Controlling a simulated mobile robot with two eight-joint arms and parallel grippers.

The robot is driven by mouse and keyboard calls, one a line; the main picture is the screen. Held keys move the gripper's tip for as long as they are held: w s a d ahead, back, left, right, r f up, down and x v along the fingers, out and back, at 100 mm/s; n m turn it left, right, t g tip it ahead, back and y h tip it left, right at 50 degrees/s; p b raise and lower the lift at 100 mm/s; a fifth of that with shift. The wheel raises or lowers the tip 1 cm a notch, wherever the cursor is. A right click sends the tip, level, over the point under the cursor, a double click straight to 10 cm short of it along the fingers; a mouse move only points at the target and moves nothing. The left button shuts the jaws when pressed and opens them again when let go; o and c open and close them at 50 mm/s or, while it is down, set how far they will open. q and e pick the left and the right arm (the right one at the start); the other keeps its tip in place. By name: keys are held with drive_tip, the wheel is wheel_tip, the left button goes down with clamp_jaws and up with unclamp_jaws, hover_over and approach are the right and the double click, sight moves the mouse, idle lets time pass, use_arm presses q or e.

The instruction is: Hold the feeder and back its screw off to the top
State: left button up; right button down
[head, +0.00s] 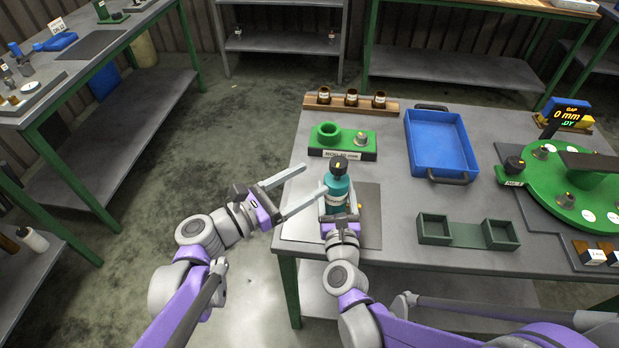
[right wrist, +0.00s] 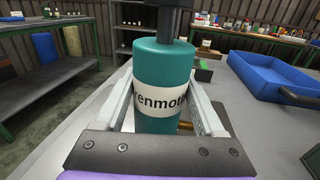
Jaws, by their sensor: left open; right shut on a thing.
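The feeder (head: 337,188) is a teal cylinder with a white label, upright over the grey mat at the table's near left. It also shows large in the right wrist view (right wrist: 165,68). Its black screw knob (head: 339,165) with a yellow mark sits on top. My right gripper (head: 339,206) is shut on the feeder, its fingers along both sides of the body. My left gripper (head: 304,188) is open and empty, just left of the feeder, with one finger pointing towards it. Whether the feeder's base touches the mat is hidden.
A green fixture (head: 342,142) and a wooden rack (head: 352,106) with brown jars stand behind the feeder. A blue tray (head: 437,180), a green two-box holder (head: 467,235) and a green turntable (head: 575,190) with a display lie to the right. The floor left of the table is clear.

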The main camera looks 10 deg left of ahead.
unclamp_jaws()
